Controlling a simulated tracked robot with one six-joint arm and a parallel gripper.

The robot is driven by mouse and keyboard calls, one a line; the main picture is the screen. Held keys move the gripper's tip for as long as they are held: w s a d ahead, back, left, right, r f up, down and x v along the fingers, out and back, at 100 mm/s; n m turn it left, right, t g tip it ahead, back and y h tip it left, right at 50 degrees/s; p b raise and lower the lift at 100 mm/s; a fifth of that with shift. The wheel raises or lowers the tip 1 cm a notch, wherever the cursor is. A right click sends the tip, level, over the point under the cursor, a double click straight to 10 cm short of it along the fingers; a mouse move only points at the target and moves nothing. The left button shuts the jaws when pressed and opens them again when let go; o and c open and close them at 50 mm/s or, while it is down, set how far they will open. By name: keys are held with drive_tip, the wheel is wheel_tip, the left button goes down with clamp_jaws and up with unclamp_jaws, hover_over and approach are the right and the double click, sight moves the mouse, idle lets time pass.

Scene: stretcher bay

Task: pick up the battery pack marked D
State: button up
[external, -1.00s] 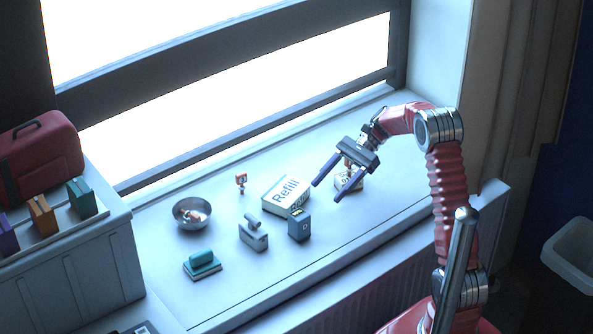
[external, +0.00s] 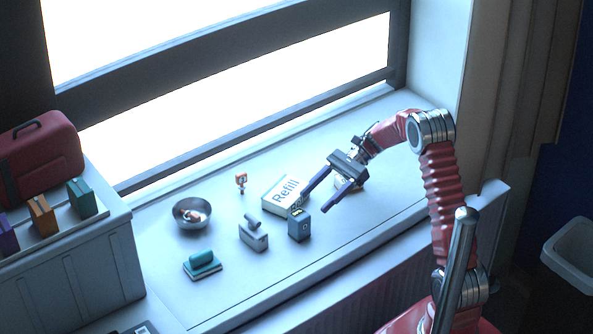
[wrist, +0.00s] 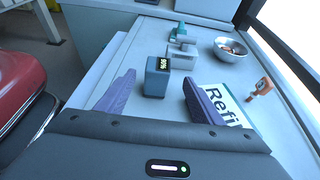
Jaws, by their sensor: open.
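The battery pack marked D (external: 299,225) is a small blue-grey block standing upright on the white sill. In the wrist view it (wrist: 157,80) shows a lit readout on top and lies ahead, between the lines of my two purple fingers. In the external view my gripper (external: 314,203) is open and empty, above and to the right of the pack. Its fingers point down-left towards the pack, and I see no contact. The D is not legible in the wrist view.
The Refill box (external: 283,190) lies close behind the pack, beside one finger. A grey block-shaped item (external: 253,236) stands just left of the pack. A teal item (external: 202,264), a metal bowl (external: 192,214) and an orange-topped item (external: 241,180) are farther off. The front sill is clear.

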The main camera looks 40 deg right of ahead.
sight(306, 212)
drive_tip(key=shift+x, duration=1.9)
drive_tip(key=shift+s+f+x, duration=0.1)
drive_tip(key=shift+f+x, duration=0.05)
drive_tip(key=shift+x, duration=1.15)
drive_tip(key=shift+s+f+x, duration=0.15)
drive_tip(key=shift+x, duration=1.15)
drive_tip(key=shift+d, duration=0.15)
drive_tip(key=shift+c, duration=0.2)
drive_tip(key=c, duration=1.4)
drive_tip(key=shift+c, duration=0.3)
drive_tip(key=shift+r, duration=0.15)
